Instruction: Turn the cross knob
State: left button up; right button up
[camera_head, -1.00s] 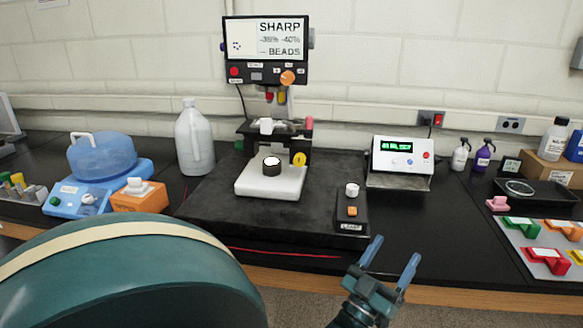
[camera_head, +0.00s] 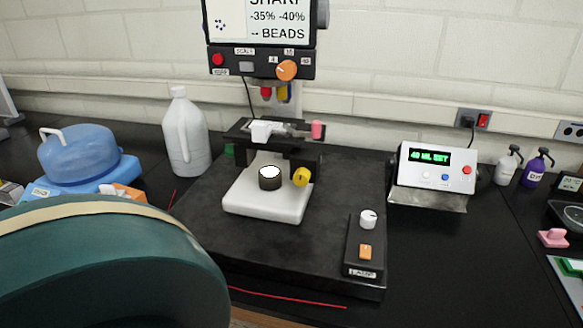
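No knob here is plainly cross-shaped, and I cannot tell which one is the cross knob. An orange knob (camera_head: 287,70) is on the dark panel under the screen (camera_head: 258,18). A yellow knob (camera_head: 301,177) is at the right side of the white stage (camera_head: 262,208). A white knob (camera_head: 368,219) tops the small black lamp box (camera_head: 363,269), above an orange switch (camera_head: 365,252). A dark round knob-like piece with a white top (camera_head: 270,178) sits on the stage. Neither gripper is in view.
The device stands on a dark slab (camera_head: 320,225). A white jug (camera_head: 184,135) and blue centrifuge-like unit (camera_head: 80,160) are left. A white display box (camera_head: 437,167) and bottles (camera_head: 508,165) are right. My teal arm covers the lower left.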

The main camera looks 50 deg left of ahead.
aim_at(301, 176)
jog(key=k+j+u, duration=0.1)
jog(key=u, duration=0.25)
jog(key=j+u, duration=0.2)
jog(key=u, duration=0.2)
jog(key=k+j+u, duration=0.1)
jog(key=u, duration=0.25)
jog(key=j, duration=0.5)
